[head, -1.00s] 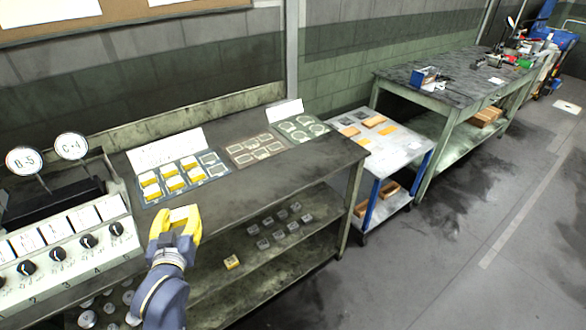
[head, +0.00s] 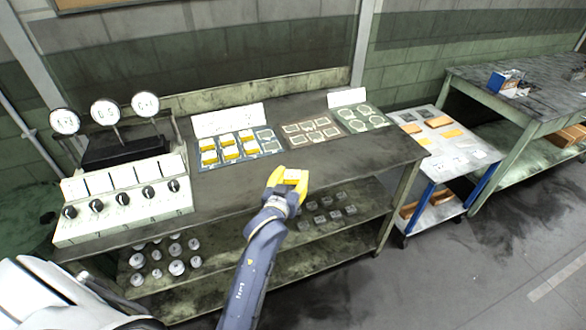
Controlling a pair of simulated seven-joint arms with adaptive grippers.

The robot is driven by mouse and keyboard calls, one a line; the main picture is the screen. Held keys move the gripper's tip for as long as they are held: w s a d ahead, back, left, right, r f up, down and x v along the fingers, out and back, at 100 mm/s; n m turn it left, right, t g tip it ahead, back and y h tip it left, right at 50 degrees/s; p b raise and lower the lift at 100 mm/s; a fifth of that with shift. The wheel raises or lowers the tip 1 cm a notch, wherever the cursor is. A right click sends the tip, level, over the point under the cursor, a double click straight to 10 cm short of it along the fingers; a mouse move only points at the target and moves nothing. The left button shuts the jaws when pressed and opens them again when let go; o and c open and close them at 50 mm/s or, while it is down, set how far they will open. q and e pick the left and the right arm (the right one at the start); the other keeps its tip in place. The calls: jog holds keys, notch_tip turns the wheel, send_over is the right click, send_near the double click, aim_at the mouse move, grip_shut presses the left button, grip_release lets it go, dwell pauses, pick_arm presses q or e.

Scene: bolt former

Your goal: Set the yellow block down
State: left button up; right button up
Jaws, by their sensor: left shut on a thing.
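My left gripper (head: 288,181), with yellow fingers, is shut on a small yellow block (head: 292,176). The block's pale top shows between the fingertips; its sides are mostly hidden by the fingers. The gripper is at the front edge of the dark bench top (head: 235,196), in front of the mats. Whether the block touches the bench cannot be told. Several yellow blocks with pale faces (head: 229,153) sit in the outlined places of the blue mat (head: 243,160) behind and to the left. Places at the mat's right side look empty. My right gripper is not in view.
A brown mat (head: 312,133) and a green mat (head: 361,117) with outlined shapes lie further right. A control box with knobs and dials (head: 122,198) stands left. Metal pieces lie on the lower shelf (head: 345,229). A cart (head: 470,158) stands right. Bench top before the mats is bare.

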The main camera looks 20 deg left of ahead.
pick_arm(q)
jog(key=w+a+f, duration=0.2)
jog(key=w+a, duration=0.1)
jog(key=w+a+f, duration=0.1)
jog(key=w+a, duration=0.1)
jog(key=shift+w+f, duration=0.2)
jog(key=shift+f, duration=0.15)
jog(key=shift+w+a+f, duration=0.75)
jog(key=shift+f, duration=0.1)
jog(key=shift+w+f, duration=0.1)
jog(key=shift+f, duration=0.05)
jog(key=shift+f, duration=0.15)
jog(key=o, duration=1.2)
